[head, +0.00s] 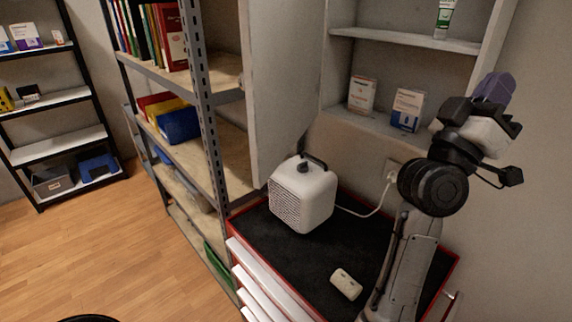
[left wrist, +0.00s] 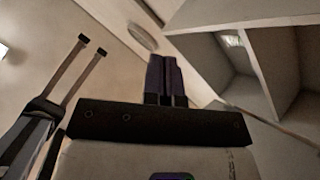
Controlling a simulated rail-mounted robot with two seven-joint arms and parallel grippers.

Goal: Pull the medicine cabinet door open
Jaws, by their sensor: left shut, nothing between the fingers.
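The medicine cabinet (head: 402,57) is on the wall at the upper right of the head view, its shelves exposed. Its pale door (head: 285,85) stands swung out on the left side, near the metal rack. My left gripper (head: 495,88) is at the right of the head view, in front of the cabinet's right side and apart from the door. Its purple fingers (left wrist: 166,78) are shut and empty in the left wrist view. Cabinet compartments (left wrist: 275,65) show at the right there. My right gripper is not identifiable in either view.
A white heater-like box (head: 303,195) and a small white device (head: 346,284) sit on the black-topped red cart (head: 285,248) below. Small boxes (head: 361,96) and a tube (head: 444,18) stand on the cabinet shelves. A metal rack (head: 205,90) stands left of the door.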

